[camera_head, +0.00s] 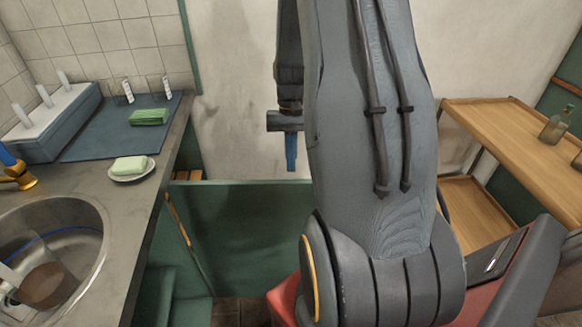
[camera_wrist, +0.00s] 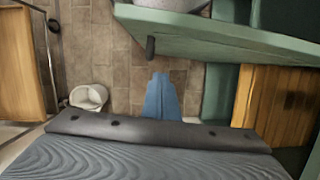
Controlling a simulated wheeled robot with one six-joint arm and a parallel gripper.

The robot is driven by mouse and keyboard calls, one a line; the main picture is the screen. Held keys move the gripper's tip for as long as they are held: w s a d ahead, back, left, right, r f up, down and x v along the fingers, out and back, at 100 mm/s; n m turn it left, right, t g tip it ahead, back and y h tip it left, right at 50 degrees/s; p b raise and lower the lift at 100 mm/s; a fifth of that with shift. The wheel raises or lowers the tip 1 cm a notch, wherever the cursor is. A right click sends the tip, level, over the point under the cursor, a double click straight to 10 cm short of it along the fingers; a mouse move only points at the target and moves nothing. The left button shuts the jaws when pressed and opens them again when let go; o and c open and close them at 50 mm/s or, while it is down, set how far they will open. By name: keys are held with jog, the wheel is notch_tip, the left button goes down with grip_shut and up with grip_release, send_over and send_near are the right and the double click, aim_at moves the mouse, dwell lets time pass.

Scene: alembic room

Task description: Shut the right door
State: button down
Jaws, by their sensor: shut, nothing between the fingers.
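A green door (camera_head: 245,228) stands open, sticking out from the cabinet under the counter. In the wrist view the door (camera_wrist: 220,38) crosses the upper right, with a dark round knob (camera_wrist: 150,47) at its left end. Wooden cabinet interior (camera_wrist: 270,98) shows on the right beyond it. My arm hides part of the door's right side in the head view.
The counter (camera_head: 150,205) with a sink (camera_head: 55,250), soap dish (camera_head: 131,172) and blue mat (camera_head: 105,140) lies left. A wooden shelf unit (camera_head: 510,135) with bottles stands right. A white container (camera_wrist: 88,96) is on the floor. Tiled floor (camera_wrist: 100,45) is bare near the fingers.

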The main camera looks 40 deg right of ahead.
jog(key=shift+s+a+f+p, duration=0.4)
jog(key=shift+s+a+f, duration=0.3)
jog(key=shift+f, duration=0.6)
jog(key=shift+s+a+f+p, duration=0.5)
jog(key=shift+s+f, duration=0.35)
jog(key=shift+f, duration=0.4)
jog(key=shift+s+a+f+p, duration=0.3)
jog(key=shift+s+a+f, duration=0.45)
jog(key=shift+f, duration=0.55)
